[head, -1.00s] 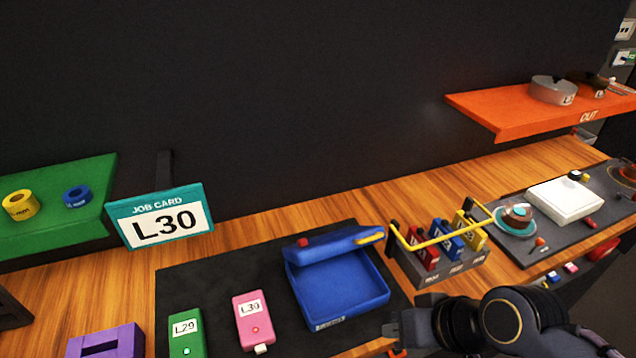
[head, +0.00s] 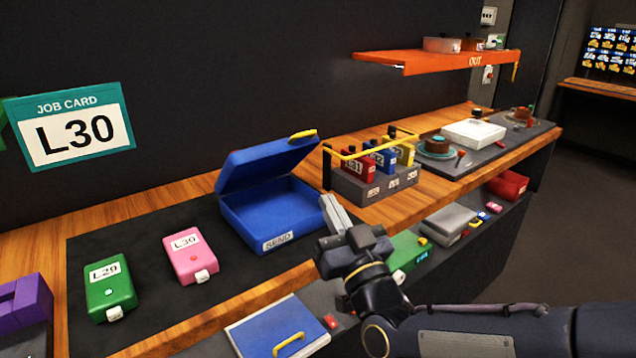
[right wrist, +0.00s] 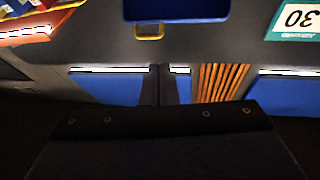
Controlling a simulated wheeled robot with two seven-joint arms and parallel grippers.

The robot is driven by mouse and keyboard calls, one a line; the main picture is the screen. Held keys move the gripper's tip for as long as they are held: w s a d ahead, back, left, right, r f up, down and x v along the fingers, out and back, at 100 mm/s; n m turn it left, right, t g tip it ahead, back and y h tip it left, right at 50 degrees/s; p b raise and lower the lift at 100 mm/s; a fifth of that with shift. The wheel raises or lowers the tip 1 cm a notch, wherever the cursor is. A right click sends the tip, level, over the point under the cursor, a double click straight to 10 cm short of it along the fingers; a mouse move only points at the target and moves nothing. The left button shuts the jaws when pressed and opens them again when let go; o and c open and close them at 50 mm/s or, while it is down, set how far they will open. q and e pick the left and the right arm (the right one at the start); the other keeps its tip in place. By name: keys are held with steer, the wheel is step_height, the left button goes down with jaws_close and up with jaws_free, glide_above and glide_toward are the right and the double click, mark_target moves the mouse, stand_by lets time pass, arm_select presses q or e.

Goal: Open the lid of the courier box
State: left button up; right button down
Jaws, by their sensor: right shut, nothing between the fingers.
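The blue courier box (head: 262,222), labelled SEND, sits on the dark mat in the head view. Its lid (head: 262,162) stands raised and tilted back, with a yellow tab (head: 303,134) at its upper right corner. The box's inside looks empty. The lid also shows in the right wrist view (right wrist: 176,9), with its yellow tab (right wrist: 149,32) below it. My right gripper (head: 334,212) is shut and empty, by the box's right front corner and below the raised lid. Whether it touches the box is unclear. My left gripper is out of view.
A grey holder (head: 372,186) with a yellow handle and several coloured modules stands right of the box. A pink device (head: 184,256) and a green device (head: 109,287) lie left of it. An orange shelf (head: 440,62) hangs behind. Below the bench front lie more items.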

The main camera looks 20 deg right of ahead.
mark_target(297, 138)
steer(key=p+x, duration=0.3)
steer(key=x, duration=1.1)
steer(key=shift+d+r, duration=0.1)
steer(key=shift+d, duration=0.05)
